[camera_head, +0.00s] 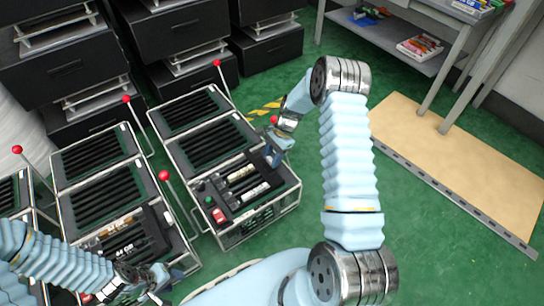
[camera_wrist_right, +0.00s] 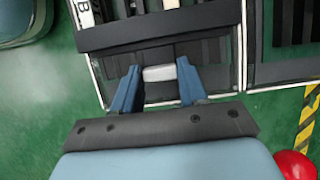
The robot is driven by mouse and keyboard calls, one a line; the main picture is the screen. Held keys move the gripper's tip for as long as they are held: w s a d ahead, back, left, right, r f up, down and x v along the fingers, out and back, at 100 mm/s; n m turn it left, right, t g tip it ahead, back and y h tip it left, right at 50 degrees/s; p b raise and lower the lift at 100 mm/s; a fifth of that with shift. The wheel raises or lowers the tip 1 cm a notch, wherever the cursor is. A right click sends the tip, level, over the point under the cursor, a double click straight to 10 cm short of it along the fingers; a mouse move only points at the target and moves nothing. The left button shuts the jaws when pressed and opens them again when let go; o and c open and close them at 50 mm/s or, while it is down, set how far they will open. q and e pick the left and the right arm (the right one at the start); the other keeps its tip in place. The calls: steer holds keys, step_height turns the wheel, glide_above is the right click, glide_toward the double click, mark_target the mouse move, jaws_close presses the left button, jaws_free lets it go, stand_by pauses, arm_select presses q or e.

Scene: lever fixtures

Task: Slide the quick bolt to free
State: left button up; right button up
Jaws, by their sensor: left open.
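My right gripper (camera_head: 272,150) reaches down over the right end of the middle fixture (camera_head: 290,193). In the right wrist view its two blue fingers (camera_wrist_right: 158,75) stand apart on either side of a small pale grey block (camera_wrist_right: 159,73), which I take to be the bolt's handle. I cannot tell whether the fingers press on it. Dark slats lie behind the block, and the gripper hides the handle in the head view. My left gripper (camera_head: 142,285) is open at the lower left, in front of the left fixture.
Red-ball levers (camera_head: 164,175) rise beside the fixtures. A green button (camera_head: 209,201) and a red switch (camera_head: 219,215) sit on the middle fixture's near edge. Black drawers (camera_head: 65,70) stand behind. A wooden board (camera_head: 450,170) lies right; green floor is open between.

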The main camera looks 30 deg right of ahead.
jaws_close()
steer(key=d, duration=0.2)
steer(key=d+b, duration=0.1)
steer(key=d, duration=0.2)
steer(key=shift+w, duration=0.2)
steer(key=shift+d, duration=0.25)
steer(key=o, duration=0.7)
jaws_free()
steer(key=shift+r, duration=0.15)
steer(key=p+v, duration=0.1)
steer(key=v, duration=1.2)
steer(key=shift+d+r, duration=0.2)
steer(key=shift+r, duration=0.05)
